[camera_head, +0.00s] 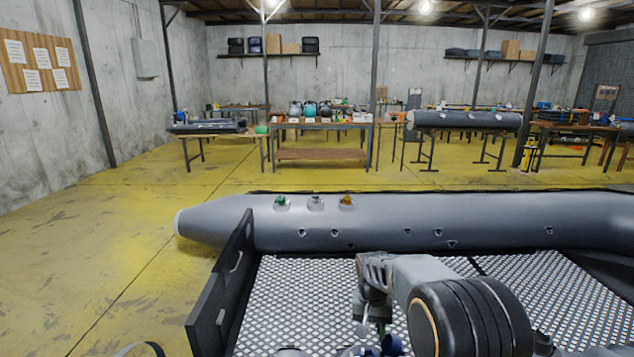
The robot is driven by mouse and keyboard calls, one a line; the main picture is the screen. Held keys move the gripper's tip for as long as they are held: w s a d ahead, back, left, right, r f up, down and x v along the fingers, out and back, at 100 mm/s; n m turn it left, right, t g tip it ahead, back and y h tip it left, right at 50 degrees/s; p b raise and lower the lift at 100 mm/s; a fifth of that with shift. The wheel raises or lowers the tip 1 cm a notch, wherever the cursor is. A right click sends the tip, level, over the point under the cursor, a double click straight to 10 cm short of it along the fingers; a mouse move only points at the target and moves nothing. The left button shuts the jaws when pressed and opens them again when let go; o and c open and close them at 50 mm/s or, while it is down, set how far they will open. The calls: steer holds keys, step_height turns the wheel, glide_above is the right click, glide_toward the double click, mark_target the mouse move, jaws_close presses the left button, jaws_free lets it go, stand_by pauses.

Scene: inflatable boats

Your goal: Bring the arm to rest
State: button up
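My arm reaches in from the lower right over the boat's floor, its thick dark joint nearest the camera. Its grey forearm runs left and bends downward. My gripper (373,318) hangs low at the end of the arm, near the bottom edge of the picture. Its fingers are small and partly hidden, so I cannot tell whether they are open or shut. A small dark blue part (392,345) shows just below it, and I cannot tell whether they touch.
A grey inflatable boat tube (400,215) lies across the view, with green, grey and amber valve pieces on top. A dark transom board (222,285) stands at left beside the perforated floor (285,295). Workbenches (320,124) line the back. Yellow floor (110,250) is clear at left.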

steer(key=s+d+r+n+t+p, duration=0.1)
steer(key=s+r+t+p, duration=0.1)
steer(key=s+r+p, duration=0.5)
steer(key=s+d+r+n+t+p, duration=0.1)
steer(key=s+r+t+p, duration=0.1)
steer(key=s+r+p, duration=0.5)
steer(key=s+r, duration=0.6)
steer(key=r, duration=0.5)
steer(key=shift+d+r+n+t+y, duration=0.15)
steer(key=shift+r+n+t+y, duration=0.15)
steer(key=shift+n+t+y, duration=0.1)
